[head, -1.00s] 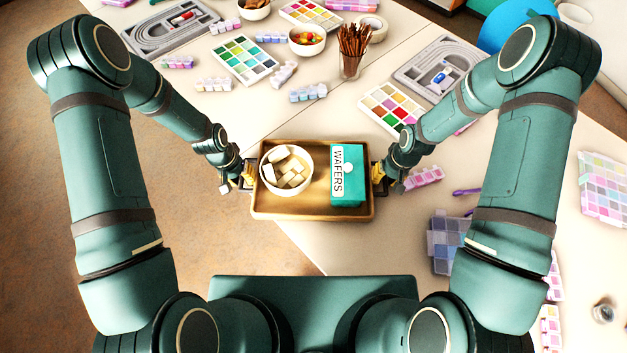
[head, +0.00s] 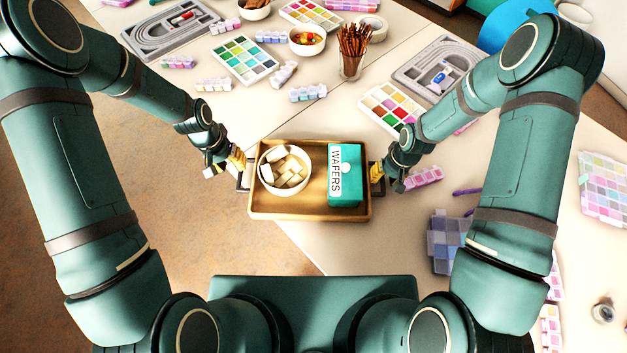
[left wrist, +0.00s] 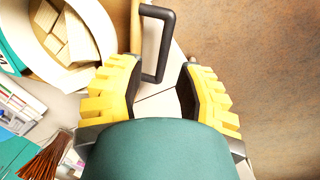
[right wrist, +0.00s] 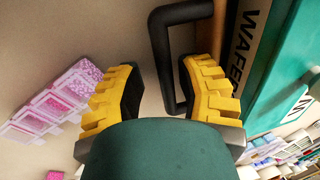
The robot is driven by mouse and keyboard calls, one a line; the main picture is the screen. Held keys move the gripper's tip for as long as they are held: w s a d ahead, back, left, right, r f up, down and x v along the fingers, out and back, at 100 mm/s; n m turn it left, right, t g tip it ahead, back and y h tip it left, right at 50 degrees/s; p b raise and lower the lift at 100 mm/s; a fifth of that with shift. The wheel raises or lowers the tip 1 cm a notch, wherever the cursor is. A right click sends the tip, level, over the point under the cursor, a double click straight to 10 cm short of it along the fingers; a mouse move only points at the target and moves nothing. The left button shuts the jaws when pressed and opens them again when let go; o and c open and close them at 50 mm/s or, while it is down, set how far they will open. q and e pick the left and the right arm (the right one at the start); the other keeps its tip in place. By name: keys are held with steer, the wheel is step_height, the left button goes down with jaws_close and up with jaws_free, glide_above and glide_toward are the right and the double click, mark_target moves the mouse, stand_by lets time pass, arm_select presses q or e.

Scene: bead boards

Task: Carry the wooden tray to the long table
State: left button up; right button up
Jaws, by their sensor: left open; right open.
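The wooden tray (head: 310,213) rests on the near corner of the long table (head: 330,105), its left part over the table's edge. A white bowl of pale blocks (head: 285,170) and a teal WAFERS box (head: 345,175) stand in it. My left gripper (head: 241,163) is open at the tray's left end; in the left wrist view the dark left handle (left wrist: 160,75) shows just beyond and between its fingers (left wrist: 160,92). My right gripper (head: 376,172) is open by the right end; the right handle (right wrist: 165,60) shows between its fingers (right wrist: 158,92) in the right wrist view.
Paint palettes (head: 245,60), a glass of brown sticks (head: 353,48), a bowl of candies (head: 306,40) and grey bead boards (head: 438,70) lie beyond the tray. Pink and purple bead boxes lie to the right. Brown floor (head: 130,230) is open at left.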

step_height(320, 180, up, 12)
steer(key=d, duration=0.2)
steer(key=shift+f, duration=0.25)
stand_by(0.4)
